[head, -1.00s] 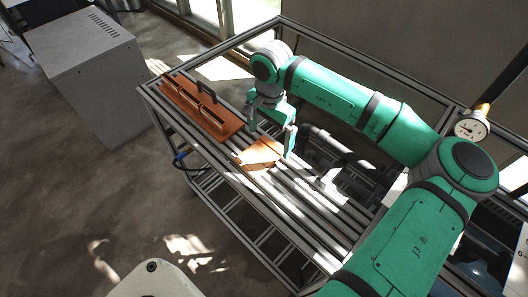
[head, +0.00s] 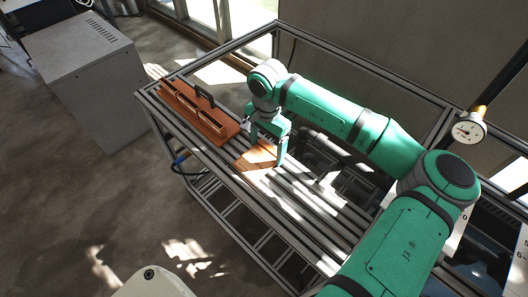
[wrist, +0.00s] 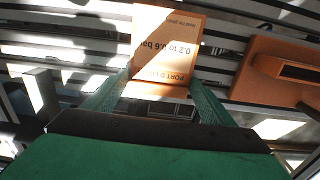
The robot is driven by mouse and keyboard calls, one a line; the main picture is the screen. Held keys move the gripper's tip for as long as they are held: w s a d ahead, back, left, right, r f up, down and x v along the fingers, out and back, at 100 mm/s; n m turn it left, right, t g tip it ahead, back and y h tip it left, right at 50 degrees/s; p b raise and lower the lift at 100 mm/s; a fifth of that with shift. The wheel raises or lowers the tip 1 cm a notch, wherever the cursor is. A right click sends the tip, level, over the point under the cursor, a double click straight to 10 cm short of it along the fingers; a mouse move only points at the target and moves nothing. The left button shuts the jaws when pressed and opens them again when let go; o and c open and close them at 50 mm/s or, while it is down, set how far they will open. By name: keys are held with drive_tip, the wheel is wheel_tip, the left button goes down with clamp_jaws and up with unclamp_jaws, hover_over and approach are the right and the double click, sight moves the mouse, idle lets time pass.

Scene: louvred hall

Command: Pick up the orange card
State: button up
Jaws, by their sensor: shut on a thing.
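The orange card (head: 257,155) lies at the slatted top of the metal frame table, partly in bright sunlight. In the wrist view the card (wrist: 166,50) shows printed text, including "0.2 to 0.6 bar" and "PORT". My gripper (head: 267,155) is down at the card. In the wrist view my gripper (wrist: 163,88) has one green finger at each side of the card's near end, shut on it. I cannot tell whether the card is clear of the slats.
An orange-brown slotted holder (head: 199,110) with a black handle stands left of the card; it also shows in the wrist view (wrist: 275,72). Dark pipework (head: 335,160) lies behind. A pressure gauge (head: 469,129) is at the right. Slats (head: 290,205) in front are bare.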

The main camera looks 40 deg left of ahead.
drive_tip(key=shift+r, duration=0.1)
drive_tip(key=shift+r, duration=0.55)
drive_tip(key=s+d+r, duration=0.8)
drive_tip(key=d+r, duration=0.3)
drive_tip(key=shift+d+r, duration=0.2)
drive_tip(key=shift+r, duration=0.15)
drive_tip(key=shift+s, duration=0.1)
